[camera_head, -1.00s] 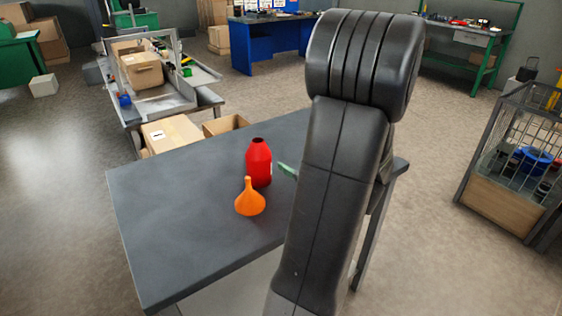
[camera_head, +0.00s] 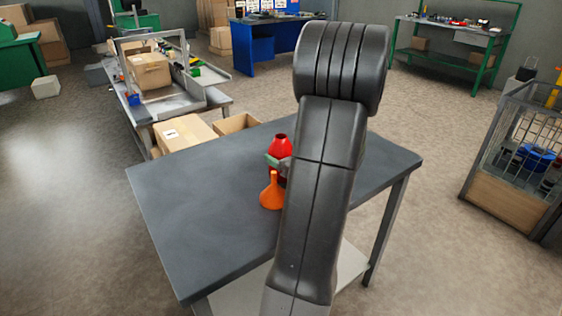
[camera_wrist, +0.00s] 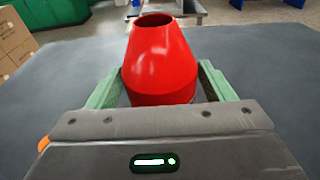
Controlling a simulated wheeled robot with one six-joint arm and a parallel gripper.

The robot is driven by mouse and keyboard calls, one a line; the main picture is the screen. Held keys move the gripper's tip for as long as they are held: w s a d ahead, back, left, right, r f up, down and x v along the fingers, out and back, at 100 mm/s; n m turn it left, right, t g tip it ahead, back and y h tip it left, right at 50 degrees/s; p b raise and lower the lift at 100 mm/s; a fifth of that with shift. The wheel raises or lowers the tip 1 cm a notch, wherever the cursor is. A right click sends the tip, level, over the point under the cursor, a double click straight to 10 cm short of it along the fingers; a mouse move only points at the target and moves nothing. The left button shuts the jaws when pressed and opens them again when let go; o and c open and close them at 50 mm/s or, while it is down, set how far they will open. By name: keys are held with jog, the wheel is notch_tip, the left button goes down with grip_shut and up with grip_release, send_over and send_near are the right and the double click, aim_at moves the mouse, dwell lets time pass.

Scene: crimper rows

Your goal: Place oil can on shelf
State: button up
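A red bottle-shaped can (camera_head: 281,146), which I take for the oil can, stands upright on the grey table (camera_head: 205,225). It also shows in the wrist view (camera_wrist: 160,60), with a dark opening on top. My gripper (camera_head: 278,163) is at the can, mostly hidden behind my arm in the head view. In the wrist view my gripper (camera_wrist: 160,78) has one green finger on each side of the can. The fingers look open around it; whether either touches is hard to tell. A pale lower shelf (camera_head: 350,266) shows under the table.
An orange funnel-shaped thing (camera_head: 270,194) stands right beside the can, on its near side. Cardboard boxes (camera_head: 184,134) lie behind the table by a grey workbench (camera_head: 185,102). A wire-sided cage (camera_head: 505,195) stands at right. The table's left part is clear.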

jog(key=c, duration=0.8)
jog(key=shift+c, duration=0.2)
jog(key=shift+r, duration=0.25)
